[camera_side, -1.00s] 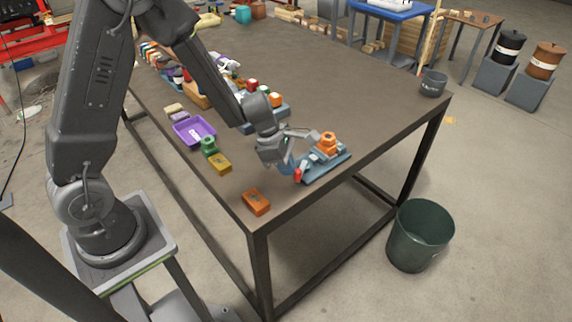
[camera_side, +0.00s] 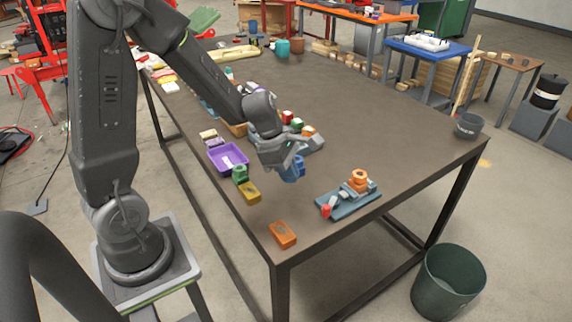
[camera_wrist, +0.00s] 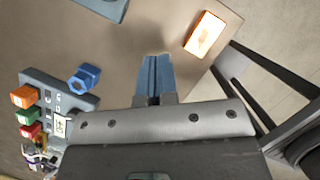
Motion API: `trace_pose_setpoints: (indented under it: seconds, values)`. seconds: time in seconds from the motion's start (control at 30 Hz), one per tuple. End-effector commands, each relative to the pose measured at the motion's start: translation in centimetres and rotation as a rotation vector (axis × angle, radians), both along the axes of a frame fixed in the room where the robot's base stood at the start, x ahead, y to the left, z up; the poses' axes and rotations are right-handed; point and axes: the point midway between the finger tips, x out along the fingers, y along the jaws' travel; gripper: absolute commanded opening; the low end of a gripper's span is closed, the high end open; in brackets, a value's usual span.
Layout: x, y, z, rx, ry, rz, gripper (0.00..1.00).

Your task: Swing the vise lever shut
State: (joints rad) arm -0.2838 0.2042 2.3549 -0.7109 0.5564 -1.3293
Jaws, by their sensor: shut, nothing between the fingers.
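The vise (camera_side: 350,201) is a low blue-grey base with grey parts and an orange nut-shaped piece (camera_side: 358,178) on it, near the table's front right. A red tip (camera_side: 326,211), seemingly the lever's end, shows at its left end. The lever's exact angle is too small to tell. In the wrist view only a corner of a blue-grey plate, seemingly the vise base (camera_wrist: 106,6), shows at the top edge. My gripper (camera_side: 293,176) is above the table, left of the vise and apart from it. In the wrist view its blue fingers (camera_wrist: 154,74) are together and empty.
An orange block (camera_side: 283,235) lies near the front corner. A yellow block (camera_side: 249,191), green piece (camera_side: 240,173) and purple tray (camera_side: 228,157) lie to the left. The table right of the vise is clear.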

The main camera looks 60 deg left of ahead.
Motion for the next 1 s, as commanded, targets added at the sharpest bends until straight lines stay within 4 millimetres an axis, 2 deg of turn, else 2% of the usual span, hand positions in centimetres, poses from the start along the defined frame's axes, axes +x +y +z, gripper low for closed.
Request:
trace_pose_setpoints:
  seconds: [0.1,0.2,0.67,0.77,0.87,1.0]
  values:
    - [-0.3,0.5,1.5,0.0,-0.003,0.002,0.0]
    - [-0.5,0.6,2.1,0.001,-0.001,0.0,0.0]
    - [-0.7,0.5,2.7,0.011,-0.013,-0.036,0.0]
    - [-1.4,-0.4,4.4,0.064,-0.072,-0.182,0.0]
    - [-3.0,-1.9,7.0,0.169,-0.172,-0.46,0.0]
    - [-6.3,-4.0,10.7,0.374,-0.322,-0.948,0.0]
